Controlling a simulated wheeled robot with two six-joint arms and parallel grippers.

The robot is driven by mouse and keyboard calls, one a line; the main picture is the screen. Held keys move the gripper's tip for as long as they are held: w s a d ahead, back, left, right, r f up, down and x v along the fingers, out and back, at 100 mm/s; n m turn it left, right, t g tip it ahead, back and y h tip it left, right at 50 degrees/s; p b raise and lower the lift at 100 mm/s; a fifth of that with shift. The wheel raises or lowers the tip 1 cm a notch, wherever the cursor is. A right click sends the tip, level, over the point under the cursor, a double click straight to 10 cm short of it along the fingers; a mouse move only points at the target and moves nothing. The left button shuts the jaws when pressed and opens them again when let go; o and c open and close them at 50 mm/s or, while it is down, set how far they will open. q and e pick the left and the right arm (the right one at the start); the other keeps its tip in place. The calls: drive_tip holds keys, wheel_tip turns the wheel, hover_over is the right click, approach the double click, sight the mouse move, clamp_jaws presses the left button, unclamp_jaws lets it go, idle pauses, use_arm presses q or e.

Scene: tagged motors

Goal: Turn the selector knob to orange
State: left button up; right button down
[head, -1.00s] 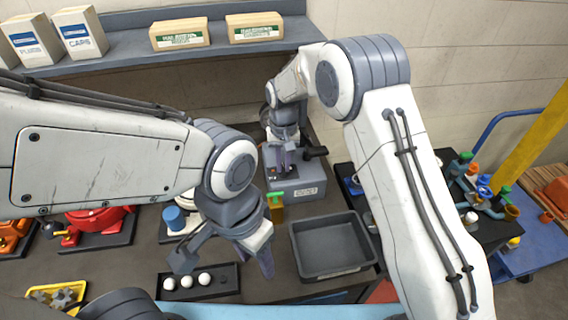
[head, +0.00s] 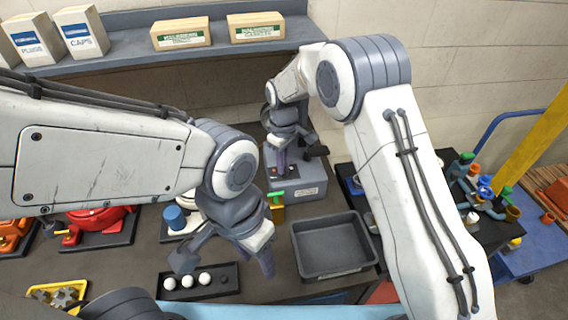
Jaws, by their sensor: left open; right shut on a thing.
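A grey box (head: 306,190) with a small label stands at the back middle of the bench, and my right gripper (head: 281,168) is over its top. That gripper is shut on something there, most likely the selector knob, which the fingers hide. A small orange mark (head: 275,171) shows on the box's top beside the fingers. I cannot read the knob's pointing direction. My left gripper (head: 226,262) is open and empty above the front of the bench, over a black tray (head: 232,289) with several white balls.
A dark grey empty bin (head: 332,268) stands right of my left gripper. A green-topped yellow item (head: 276,205) is in front of the grey box. Red equipment (head: 98,222) is at the left; a yellow tray (head: 36,290) with gears is front left.

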drive_tip(key=shift+w+r+n, duration=0.1)
drive_tip(key=shift+n, duration=0.3)
drive_tip(key=c, duration=0.9)
unclamp_jaws()
wheel_tip(320, 180, up, 10)
drive_tip(key=b, duration=0.2)
drive_tip(key=shift+r, duration=0.2)
